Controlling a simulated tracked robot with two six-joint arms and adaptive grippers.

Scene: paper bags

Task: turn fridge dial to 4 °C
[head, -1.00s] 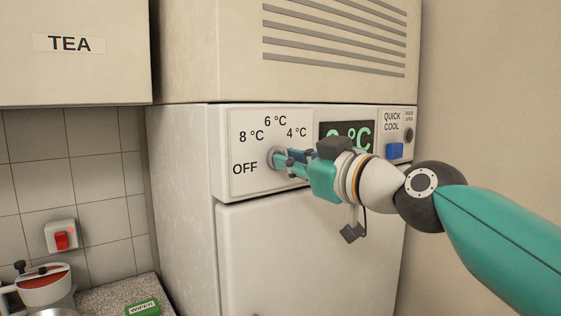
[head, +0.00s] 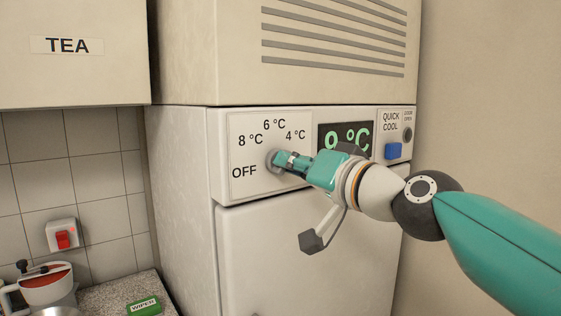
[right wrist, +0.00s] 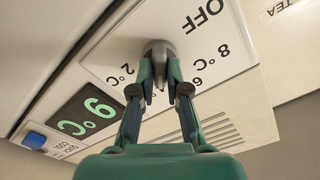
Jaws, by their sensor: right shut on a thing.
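The fridge dial (head: 272,160) is a grey round knob on a white panel (head: 243,188) marked OFF, 8 °C, 6 °C and 4 °C. My right gripper (head: 280,161) is shut on the dial, reaching in from the right. In the right wrist view, both fingertips (right wrist: 159,85) close around the dial (right wrist: 158,48). That view is nearly upside down and also shows a 2 °C mark; my fingers hide the 4 °C mark there. The dial's pointer direction is unclear. The green display (head: 345,136) is partly covered in the head view; in the wrist view (right wrist: 92,112) it seems to read 9 °C. My left gripper is out of view.
A blue QUICK COOL button (head: 394,150) sits right of the display. A TEA cupboard (head: 75,80) hangs at upper left. Below it are a red wall switch (head: 63,239), a red-and-white pot (head: 45,288) and a green WIPES pack (head: 144,306) on the counter.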

